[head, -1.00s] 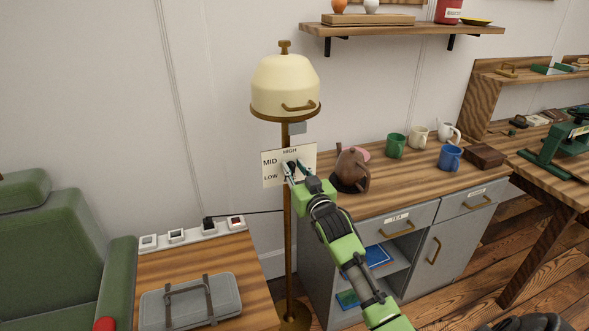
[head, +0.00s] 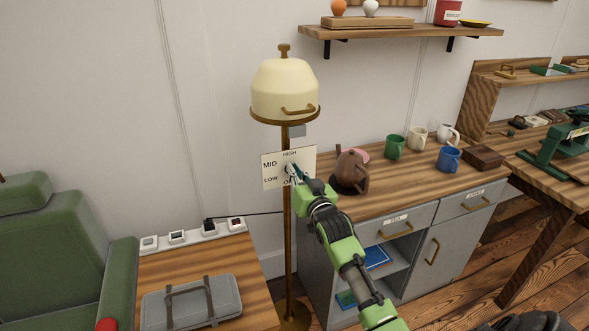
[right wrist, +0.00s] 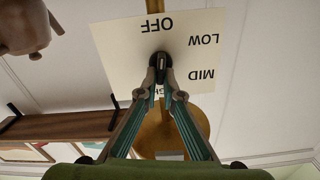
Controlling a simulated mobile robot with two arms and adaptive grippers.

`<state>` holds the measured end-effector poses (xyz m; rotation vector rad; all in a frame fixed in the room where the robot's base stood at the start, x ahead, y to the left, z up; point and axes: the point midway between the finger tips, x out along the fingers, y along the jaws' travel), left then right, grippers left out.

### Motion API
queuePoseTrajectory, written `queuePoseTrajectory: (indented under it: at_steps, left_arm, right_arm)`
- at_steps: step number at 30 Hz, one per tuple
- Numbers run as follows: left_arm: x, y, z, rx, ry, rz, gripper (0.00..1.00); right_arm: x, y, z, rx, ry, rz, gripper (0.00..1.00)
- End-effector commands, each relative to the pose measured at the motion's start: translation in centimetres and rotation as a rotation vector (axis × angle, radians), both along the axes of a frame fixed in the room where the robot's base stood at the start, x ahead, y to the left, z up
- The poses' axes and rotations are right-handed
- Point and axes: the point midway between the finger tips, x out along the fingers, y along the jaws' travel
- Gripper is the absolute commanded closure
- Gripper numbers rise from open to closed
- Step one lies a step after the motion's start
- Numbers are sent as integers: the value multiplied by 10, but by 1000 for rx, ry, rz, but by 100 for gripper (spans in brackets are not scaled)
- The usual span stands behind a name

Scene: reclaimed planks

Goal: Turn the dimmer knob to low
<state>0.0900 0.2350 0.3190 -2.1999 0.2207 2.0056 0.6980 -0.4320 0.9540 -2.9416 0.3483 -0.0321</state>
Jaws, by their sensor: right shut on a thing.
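The dimmer panel (head: 271,172) is a pale plate on the brass lamp pole, marked HIGH at the top, MID and LOW down the left, OFF at the bottom. My right gripper (head: 292,171) is at its middle and hides part of OFF. In the right wrist view the panel (right wrist: 112,62) appears upside down. The small black dimmer knob (right wrist: 160,61) sits at its centre, between the fingertips of my right gripper (right wrist: 161,80), which are shut on it. I cannot tell which label the knob points to.
The lamp's cream shade (head: 285,88) hangs above the panel. A brown teapot (head: 351,170) stands close to the right of my gripper on the wooden counter (head: 390,195). A grey case (head: 190,302) lies on the low table. A green armchair (head: 60,255) is at left.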

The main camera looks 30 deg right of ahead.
Motion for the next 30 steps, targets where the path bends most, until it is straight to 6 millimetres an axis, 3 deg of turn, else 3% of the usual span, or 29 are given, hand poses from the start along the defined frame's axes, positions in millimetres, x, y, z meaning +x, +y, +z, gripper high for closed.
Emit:
queuePoseTrajectory:
  at_steps: [12,30]
  left_arm:
    - [1,0,26,0,-1,0,0]
    - [0,0,37,0,-1,0,0]
  right_arm:
    - [-1,-5,-1,377,-87,-1,100]
    - [-2,-9,-7,782,-186,0,100]
